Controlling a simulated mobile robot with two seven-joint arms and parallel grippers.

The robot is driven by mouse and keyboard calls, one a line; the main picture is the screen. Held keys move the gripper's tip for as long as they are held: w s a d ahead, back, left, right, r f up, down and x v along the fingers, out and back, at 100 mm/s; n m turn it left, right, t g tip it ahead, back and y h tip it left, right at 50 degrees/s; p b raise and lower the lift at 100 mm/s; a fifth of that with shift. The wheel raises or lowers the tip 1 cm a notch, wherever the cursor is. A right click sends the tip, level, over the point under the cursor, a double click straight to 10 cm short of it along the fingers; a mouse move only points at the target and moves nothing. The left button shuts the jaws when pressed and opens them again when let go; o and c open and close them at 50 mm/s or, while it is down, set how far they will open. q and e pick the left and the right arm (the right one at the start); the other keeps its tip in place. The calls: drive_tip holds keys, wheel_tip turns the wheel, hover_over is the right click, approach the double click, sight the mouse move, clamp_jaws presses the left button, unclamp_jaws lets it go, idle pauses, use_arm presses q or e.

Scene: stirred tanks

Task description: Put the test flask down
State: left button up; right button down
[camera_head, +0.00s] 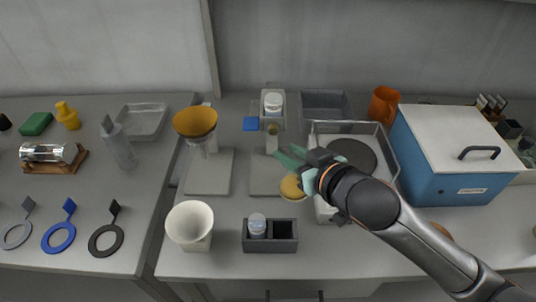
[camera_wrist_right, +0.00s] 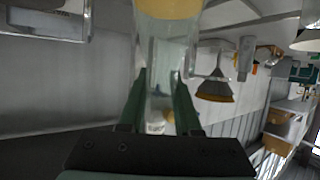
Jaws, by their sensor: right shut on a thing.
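My right gripper (camera_head: 283,157) reaches in from the right above the bench, with its green fingers pointing left. In the right wrist view the gripper (camera_wrist_right: 158,100) is shut on the test flask (camera_wrist_right: 163,55), a clear vessel with yellow at one end. In the head view the flask is small and hard to make out near the fingertips, above or beside a grey plate stand (camera_head: 264,181). I cannot tell whether its base touches anything. My left gripper is not in view.
A yellow disc (camera_head: 291,187) lies just below the gripper. Bare bench lies at front.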

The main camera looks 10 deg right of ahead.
drive_tip(key=x, duration=0.7)
drive_tip(key=f+x, duration=0.1)
drive_tip(key=x, duration=0.2)
drive_tip(key=shift+w+f, duration=0.1)
drive_tip(key=shift+w, duration=0.05)
drive_tip(key=shift+f+b, duration=0.2)
drive_tip(key=shift+b, duration=0.1)
drive_tip(key=c, duration=0.6)
unclamp_jaws()
